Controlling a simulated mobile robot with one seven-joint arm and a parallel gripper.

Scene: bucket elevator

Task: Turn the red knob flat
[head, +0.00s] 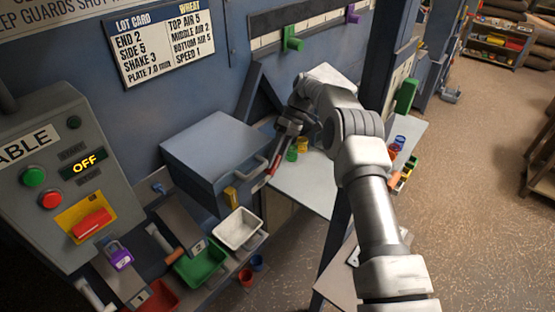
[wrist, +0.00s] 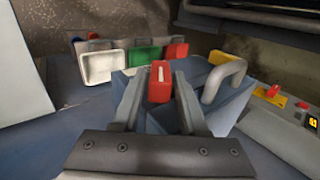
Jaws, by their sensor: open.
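The red knob (wrist: 158,82) is a red block with a white line on its face. In the wrist view it shows between my two fingers, and the line runs nearly upright. My gripper (head: 271,165) is open, with one finger on each side of the knob. I cannot tell whether either finger touches it. In the head view my gripper is at the right side of the blue-grey box (head: 214,145), close to its grey handle (head: 252,170). The knob is too small there to make out its angle.
The handle also stands right of my fingers in the wrist view (wrist: 224,80). White (head: 237,229), green (head: 202,264) and red (head: 152,297) trays stand below the box. A control panel (head: 60,165) reading OFF is at the left. A pale table (head: 300,185) lies right of the box.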

